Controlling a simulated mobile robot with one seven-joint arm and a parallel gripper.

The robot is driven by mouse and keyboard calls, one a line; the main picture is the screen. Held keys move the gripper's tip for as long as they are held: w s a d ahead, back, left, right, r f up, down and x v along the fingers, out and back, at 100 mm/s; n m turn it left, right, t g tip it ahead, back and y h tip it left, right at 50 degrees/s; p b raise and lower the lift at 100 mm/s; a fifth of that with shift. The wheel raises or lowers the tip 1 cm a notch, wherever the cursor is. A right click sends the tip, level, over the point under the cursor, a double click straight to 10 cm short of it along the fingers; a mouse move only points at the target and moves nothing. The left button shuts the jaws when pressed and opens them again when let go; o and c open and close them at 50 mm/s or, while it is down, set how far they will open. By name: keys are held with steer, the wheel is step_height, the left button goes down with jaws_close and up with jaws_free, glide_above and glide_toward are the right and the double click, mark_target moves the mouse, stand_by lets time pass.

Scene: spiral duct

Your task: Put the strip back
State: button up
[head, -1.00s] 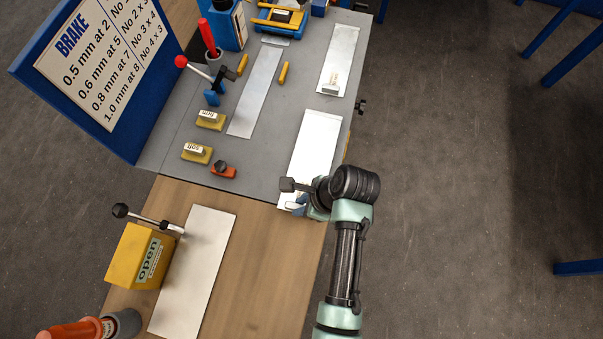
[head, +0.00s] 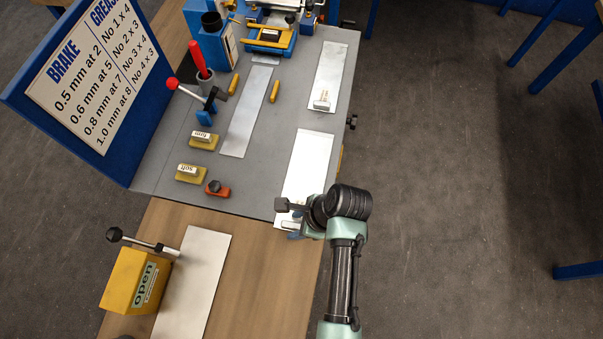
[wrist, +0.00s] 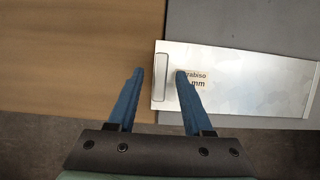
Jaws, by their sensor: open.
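A pale metal strip (head: 308,160) lies on the front right of the grey bench top, its near end by the wooden edge. It also shows in the wrist view (wrist: 250,82), with a raised tab (wrist: 161,77) and a partly covered printed label ending in "mm" at that end. My gripper (wrist: 159,72) is open over this end, and the tab appears between its blue fingertips. I cannot tell if they touch it. In the head view my gripper (head: 293,228) is mostly hidden by my wrist. Other strips lie at the back right (head: 328,75), mid bench (head: 247,115) and on the wood (head: 195,280).
Yellow blocks marked "firm" (head: 204,138) and "soft" (head: 192,173), and an orange clamp (head: 217,190), stand left on the bench. A yellow "open" box (head: 135,282) with a lever stands front left. A blue BRAKE board (head: 95,75) rises at the left edge.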

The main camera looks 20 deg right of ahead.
steer(key=v, duration=1.2)
steer(key=shift+w, duration=0.1)
steer(key=w+r+n+t+h, duration=0.2)
steer(key=w+r+n+t, duration=0.2)
steer(key=w+r, duration=0.45)
steer(key=w+r+n+t+h, duration=0.1)
steer(key=w+r+n+t, duration=0.35)
steer(key=r, duration=0.65)
steer(key=w+r+n+t+h, duration=0.2)
steer(key=w+r+n+t, duration=0.15)
steer(key=w+r, duration=0.5)
steer(key=s+a+r+n+t, duration=0.1)
steer(key=a+r+n+t, duration=0.15)
steer(key=r, duration=0.65)
steer(key=s+a+r+n+t, duration=0.1)
steer(key=a+r+n+t, duration=0.15)
steer(key=r, duration=0.55)
steer(key=s+a+r+n+t, duration=0.2)
steer(key=s+r, duration=0.1)
steer(key=r, duration=0.3)
steer(key=s+a+r+n+t+y, duration=0.1)
steer(key=s+a+r+n+t, duration=0.1)
steer(key=r, duration=0.4)
steer(key=s+a+r+n+t, duration=0.2)
steer(key=s+r+n+t, duration=0.1)
steer(key=s+r, duration=0.3)
steer(key=shift+r+n+t, duration=0.4)
steer(key=shift+r, duration=0.05)
